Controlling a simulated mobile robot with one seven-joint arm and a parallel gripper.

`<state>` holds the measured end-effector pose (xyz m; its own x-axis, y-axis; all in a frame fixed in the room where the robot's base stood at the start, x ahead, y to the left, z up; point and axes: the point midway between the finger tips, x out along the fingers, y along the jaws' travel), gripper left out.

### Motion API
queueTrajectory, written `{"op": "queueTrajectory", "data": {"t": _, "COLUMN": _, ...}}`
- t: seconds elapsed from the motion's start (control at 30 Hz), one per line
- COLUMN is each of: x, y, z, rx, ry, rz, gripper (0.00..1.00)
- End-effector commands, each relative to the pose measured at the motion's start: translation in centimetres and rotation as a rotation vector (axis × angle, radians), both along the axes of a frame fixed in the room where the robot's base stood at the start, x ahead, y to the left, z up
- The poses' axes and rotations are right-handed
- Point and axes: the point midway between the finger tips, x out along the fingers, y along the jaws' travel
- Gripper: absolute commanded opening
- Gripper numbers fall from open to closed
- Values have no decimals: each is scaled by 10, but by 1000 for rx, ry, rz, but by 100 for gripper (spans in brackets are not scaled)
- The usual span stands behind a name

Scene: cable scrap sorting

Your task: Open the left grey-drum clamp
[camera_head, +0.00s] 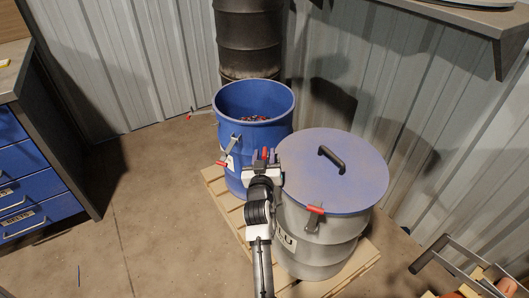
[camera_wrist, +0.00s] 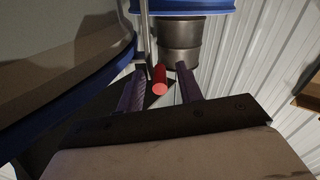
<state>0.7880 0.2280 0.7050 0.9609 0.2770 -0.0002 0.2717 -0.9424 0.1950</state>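The grey drum (camera_head: 312,250) stands on a pallet under a blue lid (camera_head: 350,175) with a black handle. In the head view, my gripper (camera_head: 265,158) is at the drum's left side, between it and the blue drum. A red clamp handle shows at the fingers. In the wrist view, this red handle (camera_wrist: 159,82) lies between the two fingers of my gripper (camera_wrist: 160,74), with gaps at both sides. The fingers are apart. The clamp's latch is mostly hidden. A second red-handled clamp (camera_head: 315,209) is on the drum's front and looks closed.
An open blue drum (camera_head: 233,133) with scrap inside stands close behind my gripper, its red-tipped clamp hanging at the front. A dark drum (camera_head: 248,40) stands behind it. The wooden pallet (camera_head: 217,187) is under the drums. Blue drawers (camera_head: 22,160) are at left; floor between is clear.

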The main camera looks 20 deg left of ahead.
Motion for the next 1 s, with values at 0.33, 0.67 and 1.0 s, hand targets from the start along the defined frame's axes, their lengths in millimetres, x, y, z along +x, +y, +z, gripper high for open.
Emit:
{"op": "queueTrajectory", "data": {"t": 0.33, "x": 10, "y": 2, "z": 0, "rx": 0, "ry": 0, "rz": -1, "gripper": 36}}
{"op": "queueTrajectory", "data": {"t": 0.67, "x": 9, "y": 2, "z": 0, "rx": 0, "ry": 0, "rz": -1, "gripper": 3}}
{"op": "queueTrajectory", "data": {"t": 1.0, "x": 9, "y": 3, "z": 0, "rx": -4, "ry": -1, "rz": 0, "gripper": 0}}
